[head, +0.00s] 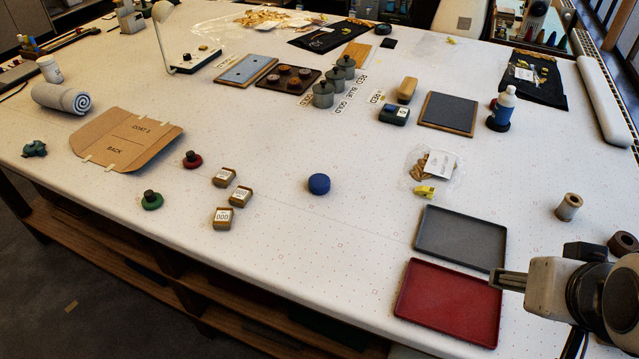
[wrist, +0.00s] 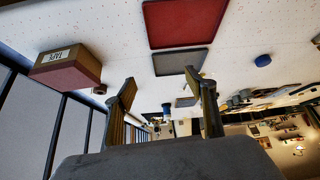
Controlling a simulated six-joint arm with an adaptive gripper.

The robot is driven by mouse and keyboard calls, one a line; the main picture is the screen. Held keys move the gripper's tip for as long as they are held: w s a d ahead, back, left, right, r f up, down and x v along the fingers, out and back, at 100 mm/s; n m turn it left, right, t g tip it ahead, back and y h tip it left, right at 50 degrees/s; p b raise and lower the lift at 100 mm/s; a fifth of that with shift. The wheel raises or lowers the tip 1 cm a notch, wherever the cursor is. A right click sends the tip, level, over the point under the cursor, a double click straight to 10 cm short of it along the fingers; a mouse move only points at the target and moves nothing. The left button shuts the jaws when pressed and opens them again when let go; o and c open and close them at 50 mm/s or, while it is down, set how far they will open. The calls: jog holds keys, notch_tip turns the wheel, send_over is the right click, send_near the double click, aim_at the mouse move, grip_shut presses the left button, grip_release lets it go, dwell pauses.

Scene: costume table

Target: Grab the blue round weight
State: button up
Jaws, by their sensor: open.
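The blue round weight (head: 319,184) is a short blue disc lying flat on the white table, near the middle of the head view. It also shows small in the wrist view (wrist: 263,60), right of the trays. My gripper (head: 508,281) is at the right edge of the head view, over the front right of the table by the red tray, well to the right of the weight. In the wrist view its two fingers (wrist: 160,90) stand apart with nothing between them.
A red tray (head: 447,303) and a grey tray (head: 460,239) lie between my gripper and the weight. Small labelled blocks (head: 241,196) and knobbed red (head: 193,160) and green (head: 152,201) pieces stand left of the weight. A clear bag (head: 437,166) lies to its right. The table around the weight is bare.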

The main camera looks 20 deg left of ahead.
jog(key=w+a+f+n+t+y, duration=0.1)
jog(key=w+a+n, duration=0.1)
jog(key=w+a, duration=0.7)
jog(key=n+t+y, duration=0.1)
jog(key=n+y, duration=0.5)
jog(key=y, duration=0.2)
send_near(321, 182)
jog(key=x, duration=0.3)
jog(key=shift+f, duration=0.15)
jog(key=shift+a, duration=0.1)
jog(key=shift+x, duration=1.25)
jog(key=shift+w, duration=0.15)
jog(key=shift+x, duration=2.55)
